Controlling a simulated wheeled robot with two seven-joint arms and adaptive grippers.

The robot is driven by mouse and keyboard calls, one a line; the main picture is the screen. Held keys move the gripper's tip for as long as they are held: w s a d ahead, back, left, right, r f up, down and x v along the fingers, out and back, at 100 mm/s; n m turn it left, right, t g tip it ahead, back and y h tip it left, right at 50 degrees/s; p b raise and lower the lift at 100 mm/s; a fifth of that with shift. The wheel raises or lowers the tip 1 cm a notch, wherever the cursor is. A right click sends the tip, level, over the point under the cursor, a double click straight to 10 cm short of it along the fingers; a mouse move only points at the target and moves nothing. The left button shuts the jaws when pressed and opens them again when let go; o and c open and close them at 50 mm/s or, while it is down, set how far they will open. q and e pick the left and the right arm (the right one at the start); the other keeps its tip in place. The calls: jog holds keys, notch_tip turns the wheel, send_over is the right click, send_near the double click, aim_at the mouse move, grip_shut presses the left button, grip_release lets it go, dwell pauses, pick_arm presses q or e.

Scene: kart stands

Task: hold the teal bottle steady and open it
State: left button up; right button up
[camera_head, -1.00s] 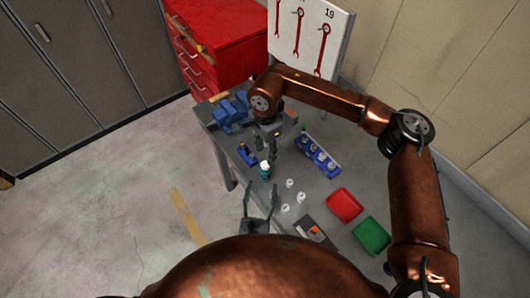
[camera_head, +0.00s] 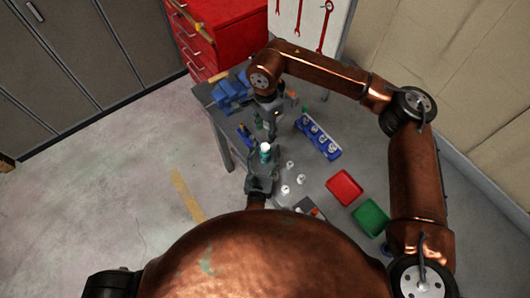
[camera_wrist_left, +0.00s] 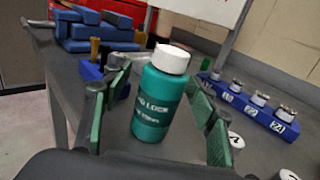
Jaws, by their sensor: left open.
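The teal bottle (camera_head: 265,153) stands upright on the grey table, with a white cap (camera_wrist_left: 172,58). In the left wrist view its teal body (camera_wrist_left: 156,103) shows pale lettering. My left gripper (camera_head: 263,165) is open, low at the table's near edge. In the left wrist view its green-padded fingers (camera_wrist_left: 158,118) stand on either side of the bottle, with gaps visible. My right gripper (camera_head: 268,121) hangs from the copper arm just beyond the bottle, apart from the cap. Its fingers are too small and dark to judge their opening.
A blue holder (camera_head: 318,137) with several numbered sockets stands right of the bottle. White round pieces (camera_head: 286,190) lie nearby. A red tray (camera_head: 344,187) and a green tray (camera_head: 370,218) are farther right.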

pick_arm(q)
jog(key=shift+s+r, duration=0.25)
jog(key=shift+s, duration=0.4)
jog(key=shift+c, duration=1.8)
jog(key=shift+w+f, duration=0.3)
jog(key=shift+w, duration=0.15)
jog(key=c, duration=0.3)
jog(key=shift+s+r, duration=0.2)
jog(key=shift+s, duration=0.05)
jog(key=c, duration=0.5)
jog(key=shift+w+f, duration=0.1)
jog(key=shift+w, duration=0.05)
grip_shut()
